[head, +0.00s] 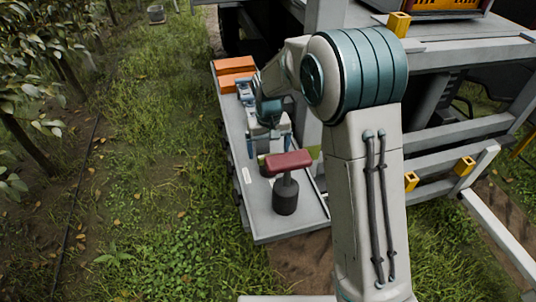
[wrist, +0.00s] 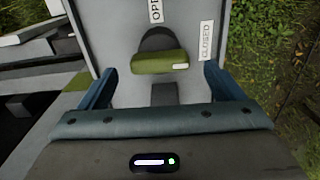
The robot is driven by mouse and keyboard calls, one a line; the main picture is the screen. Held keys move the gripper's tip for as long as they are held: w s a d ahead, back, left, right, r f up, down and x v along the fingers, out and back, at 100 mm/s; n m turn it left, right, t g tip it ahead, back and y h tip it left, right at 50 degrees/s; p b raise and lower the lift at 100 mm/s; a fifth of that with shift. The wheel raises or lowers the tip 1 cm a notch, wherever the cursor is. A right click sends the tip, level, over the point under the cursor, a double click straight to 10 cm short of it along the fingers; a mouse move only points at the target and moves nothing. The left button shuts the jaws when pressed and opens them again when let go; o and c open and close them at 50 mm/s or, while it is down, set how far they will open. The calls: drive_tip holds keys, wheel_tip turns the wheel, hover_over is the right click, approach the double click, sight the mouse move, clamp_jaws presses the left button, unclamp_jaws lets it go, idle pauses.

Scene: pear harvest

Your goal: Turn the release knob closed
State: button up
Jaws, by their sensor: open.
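The green knob (wrist: 160,62) sits on a dark round base on a grey panel (wrist: 195,20), seen in the wrist view. Its bar lies nearly crosswise, with a small white mark near its right end. An OPEN label (wrist: 155,10) is above it and a CLOSED label (wrist: 206,40) is to its upper right. My gripper (wrist: 160,75) is open, with one blue finger on each side of the knob and gaps between. In the head view my gripper (head: 270,145) is low over the grey platform, and a bit of green shows beneath it; most is hidden.
A red T-shaped handle on a dark post (head: 286,190) stands on the platform (head: 270,228), close in front of my gripper. Orange boxes (head: 235,68) are at the platform's far end. A frame with yellow blocks (head: 465,166) is to the right. Grass lies to the left.

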wheel_tip(320, 180, up, 10)
drive_tip(key=shift+r, duration=0.25)
idle(0.4)
drive_tip(key=shift+m+t, duration=0.7)
drive_tip(key=s+d+r, duration=0.1)
drive_tip(key=s+d, duration=0.2)
drive_tip(key=s+d+r, duration=0.1)
drive_tip(key=s+d, duration=0.2)
drive_tip(key=s, duration=0.1)
drive_tip(key=s+d+r, duration=0.2)
drive_tip(key=s+d, duration=0.1)
drive_tip(key=shift+s+r, duration=0.1)
drive_tip(key=shift+s, duration=0.15)
drive_tip(key=s+d+f+m, duration=0.1)
drive_tip(key=s+d, duration=0.2)
drive_tip(key=s, duration=0.4)
drive_tip(key=s+d+f+t, duration=0.1)
drive_tip(key=s+d+f, duration=0.1)
drive_tip(key=s, duration=0.6)
drive_tip(key=shift+d+m, duration=0.4)
drive_tip(key=shift+d, duration=0.4)
